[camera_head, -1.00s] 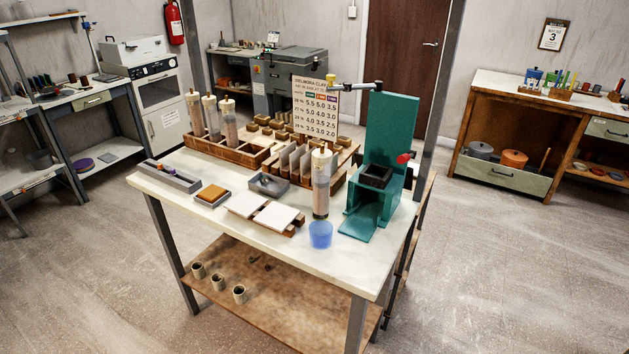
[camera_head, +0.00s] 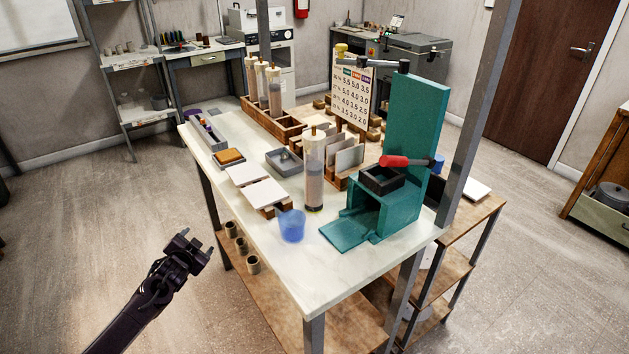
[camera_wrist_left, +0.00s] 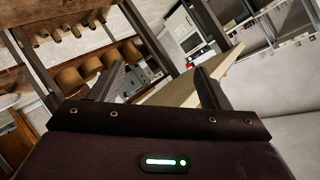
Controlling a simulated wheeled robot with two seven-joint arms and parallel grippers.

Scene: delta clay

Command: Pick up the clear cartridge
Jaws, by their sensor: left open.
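A clear cartridge (camera_head: 314,185) with a pale cap and grey contents stands upright near the front middle of the white table, between the blue cup and the teal press. Several similar clear tubes (camera_head: 274,92) stand in a wooden rack at the back left of the table. My left gripper (camera_head: 197,244) is open and empty, off the table's left side and well short of the cartridge. In the left wrist view its two fingers (camera_wrist_left: 160,82) are apart with nothing between them, and no cartridge can be made out. My right gripper is not in view.
A translucent blue cup (camera_head: 292,226) stands before the cartridge. The teal press (camera_head: 389,208) with a red-handled lever is to its right. White tiles (camera_head: 263,193) lie to its left, and a wooden holder with upright plates (camera_head: 349,158) is behind. The table's front corner is bare.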

